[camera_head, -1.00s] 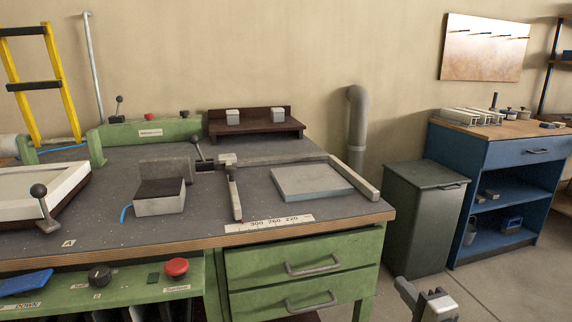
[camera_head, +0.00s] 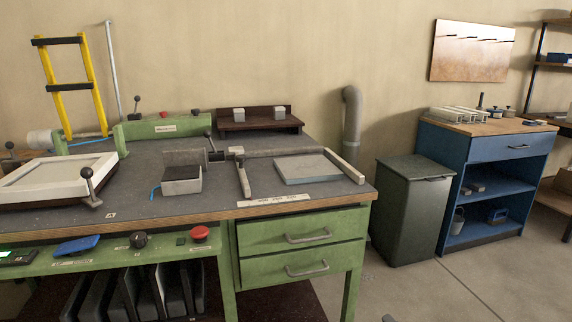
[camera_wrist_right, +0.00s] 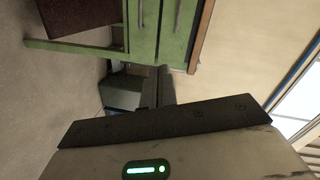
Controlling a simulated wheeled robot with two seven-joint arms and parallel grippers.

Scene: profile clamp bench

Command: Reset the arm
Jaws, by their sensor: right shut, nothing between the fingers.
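My right gripper (camera_wrist_right: 158,88) shows in the right wrist view, its two dark fingers together with nothing between them. It is apart from the green bench, whose drawer fronts (camera_wrist_right: 158,25) appear sideways beyond the fingers. In the head view only a small grey bit of what looks like my right arm shows at the bottom edge, right of the bench. The green bench (camera_head: 300,211) stands in front of me with its clamp parts on top. A grey block (camera_head: 181,187) and a flat light plate (camera_head: 306,169) lie on it. My left gripper is not in view.
A dark green bin (camera_head: 412,215) and a blue cabinet (camera_head: 487,150) stand right of the bench. A white-framed tray (camera_head: 60,183) with a lever is on the bench's left. The floor (camera_head: 400,295) right of the bench is clear.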

